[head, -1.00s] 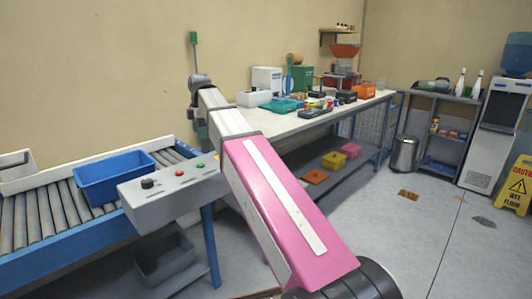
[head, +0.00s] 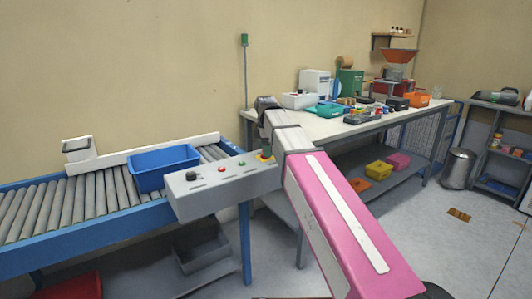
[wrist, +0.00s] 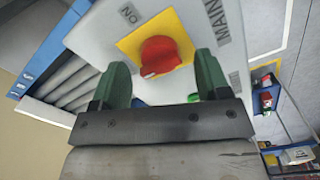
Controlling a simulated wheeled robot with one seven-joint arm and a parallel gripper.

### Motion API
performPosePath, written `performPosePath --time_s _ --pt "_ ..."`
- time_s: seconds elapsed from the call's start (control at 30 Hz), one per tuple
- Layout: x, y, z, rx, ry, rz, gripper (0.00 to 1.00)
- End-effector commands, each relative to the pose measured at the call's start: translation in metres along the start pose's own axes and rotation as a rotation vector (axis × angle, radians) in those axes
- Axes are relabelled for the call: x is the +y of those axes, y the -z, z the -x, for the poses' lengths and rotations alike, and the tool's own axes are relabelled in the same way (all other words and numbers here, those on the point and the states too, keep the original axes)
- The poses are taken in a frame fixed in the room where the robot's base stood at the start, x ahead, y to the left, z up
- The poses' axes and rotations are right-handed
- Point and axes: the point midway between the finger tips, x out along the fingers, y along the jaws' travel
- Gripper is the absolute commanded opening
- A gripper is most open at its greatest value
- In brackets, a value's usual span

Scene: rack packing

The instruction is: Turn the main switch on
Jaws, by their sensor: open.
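The main switch is a red rotary knob (wrist: 160,55) on a yellow square plate (wrist: 130,48), on the light grey control box (head: 225,193). The words ON and MAIN are printed beside the plate in the wrist view. In the head view the yellow plate (head: 265,157) shows at the box's right end, partly hidden by my gripper. My gripper (wrist: 161,66) is open, with one dark green finger on each side of the knob in the picture. I cannot tell whether the fingers touch it.
A black knob (head: 191,176), a red button (head: 222,169) and a green button (head: 241,164) sit on the same box. A blue bin (head: 165,170) stands on the roller conveyor (head: 85,200) behind it. A workbench (head: 330,127) with many items stands to the right.

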Motion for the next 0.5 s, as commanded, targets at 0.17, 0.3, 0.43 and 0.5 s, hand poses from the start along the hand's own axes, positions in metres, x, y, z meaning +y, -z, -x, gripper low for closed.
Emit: performPosePath --time_s 0.17,0.3,0.43,0.5 --pt "0.0 0.0 -0.013 0.0 0.001 0.0 0.69" --pt "0.0 0.0 -0.015 0.0 0.0 0.0 0.69" --pt "0.0 0.0 -0.015 0.0 0.0 0.0 0.69" --pt "0.0 0.0 -0.015 0.0 0.0 0.0 0.69"
